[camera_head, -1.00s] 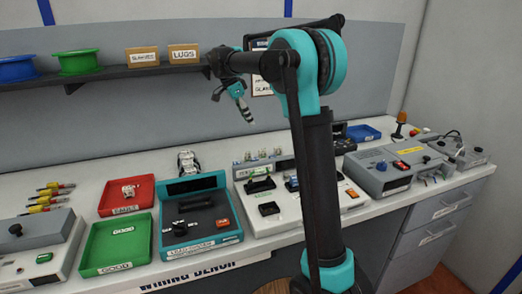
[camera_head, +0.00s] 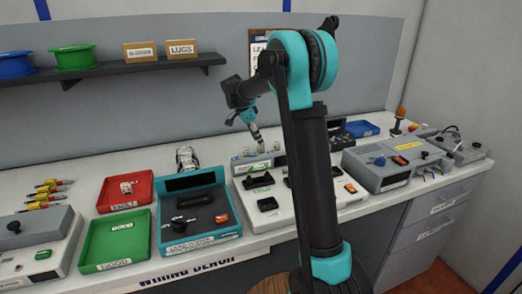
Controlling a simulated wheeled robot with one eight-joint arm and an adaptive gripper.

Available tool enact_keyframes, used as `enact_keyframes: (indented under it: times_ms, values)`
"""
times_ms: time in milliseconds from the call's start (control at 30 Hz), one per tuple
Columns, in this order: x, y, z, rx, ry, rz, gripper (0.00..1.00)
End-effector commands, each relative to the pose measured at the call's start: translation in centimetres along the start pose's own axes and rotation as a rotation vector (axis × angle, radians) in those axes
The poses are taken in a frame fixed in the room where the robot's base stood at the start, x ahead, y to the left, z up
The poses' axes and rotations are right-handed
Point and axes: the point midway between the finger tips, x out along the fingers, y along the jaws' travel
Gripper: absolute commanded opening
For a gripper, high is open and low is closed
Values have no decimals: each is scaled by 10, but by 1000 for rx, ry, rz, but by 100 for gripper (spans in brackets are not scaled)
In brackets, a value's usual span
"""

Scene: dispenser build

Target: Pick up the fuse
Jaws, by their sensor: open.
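My gripper (camera_head: 258,141) hangs from the teal and black arm over the back of the white panel unit, angled down. It is open, and I see nothing held in it. Its fingertips are just above or among small pale upright pieces (camera_head: 276,146) on a grey strip at the back of that unit. These pieces are too small for me to tell which, if any, is the fuse. The gripper partly hides that row, and I cannot tell if it touches anything.
The white panel unit (camera_head: 246,202) carries black and orange-red parts. Left of it are a teal tester tray (camera_head: 232,236), a red tray (camera_head: 106,193) and a green tray (camera_head: 90,246). A shelf (camera_head: 130,72) holds spools and boxes above. A grey box (camera_head: 378,177) stands right.

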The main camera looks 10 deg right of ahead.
Motion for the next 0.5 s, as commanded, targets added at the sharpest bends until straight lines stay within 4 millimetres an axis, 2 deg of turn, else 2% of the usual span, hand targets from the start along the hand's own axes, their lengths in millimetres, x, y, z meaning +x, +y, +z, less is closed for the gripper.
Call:
enact_keyframes:
  times_ms: [233, 500]
  values:
    - [35, 0, 2, 1, 0, 1, 41]
    - [43, 1, 2, 0, 0, 0, 41]
